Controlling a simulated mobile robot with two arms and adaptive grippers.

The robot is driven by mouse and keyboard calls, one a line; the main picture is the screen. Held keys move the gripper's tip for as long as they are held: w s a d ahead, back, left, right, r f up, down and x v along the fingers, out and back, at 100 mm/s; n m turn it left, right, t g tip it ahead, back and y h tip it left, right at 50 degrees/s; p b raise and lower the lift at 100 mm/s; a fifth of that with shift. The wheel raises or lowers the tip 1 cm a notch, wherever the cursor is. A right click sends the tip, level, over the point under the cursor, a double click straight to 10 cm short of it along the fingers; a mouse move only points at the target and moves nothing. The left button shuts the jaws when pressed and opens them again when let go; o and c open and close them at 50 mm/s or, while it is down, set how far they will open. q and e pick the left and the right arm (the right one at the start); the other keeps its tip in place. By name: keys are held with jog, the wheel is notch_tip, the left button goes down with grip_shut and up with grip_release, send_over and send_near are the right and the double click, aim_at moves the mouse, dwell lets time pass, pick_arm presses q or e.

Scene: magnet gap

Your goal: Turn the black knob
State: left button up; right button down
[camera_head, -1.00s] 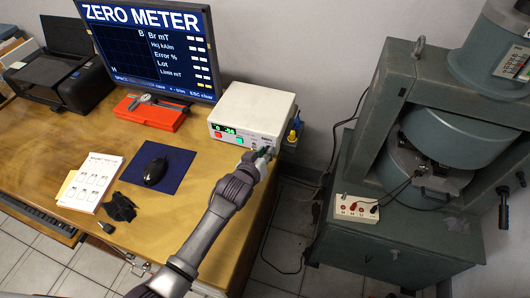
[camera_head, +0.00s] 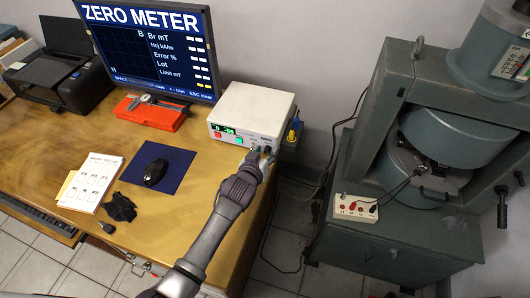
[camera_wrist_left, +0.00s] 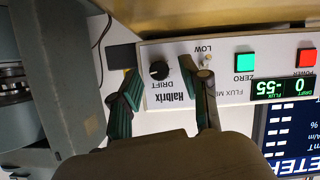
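The black knob (camera_wrist_left: 160,70), labelled DRIFT, is on the front panel of the white flux meter box (camera_head: 252,105); the left wrist view shows the panel upside down. My left gripper (camera_wrist_left: 160,76) is open, with one dark green finger on each side of the knob and visible gaps between them. I cannot tell how far the fingertips are from the panel. In the head view my left gripper (camera_head: 261,154) is at the lower right of the box front and hides the knob. My right gripper is not in view.
The panel has a green button (camera_wrist_left: 245,62), a red button (camera_wrist_left: 306,57) and a display (camera_wrist_left: 283,87) reading 0 and about -55. A monitor (camera_head: 150,45) and red case (camera_head: 152,113) stand left of the box. A grey-green machine (camera_head: 400,235) stands at the right.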

pick_arm(q)
jog(key=v, duration=1.2)
jog(key=shift+a+f, duration=0.1)
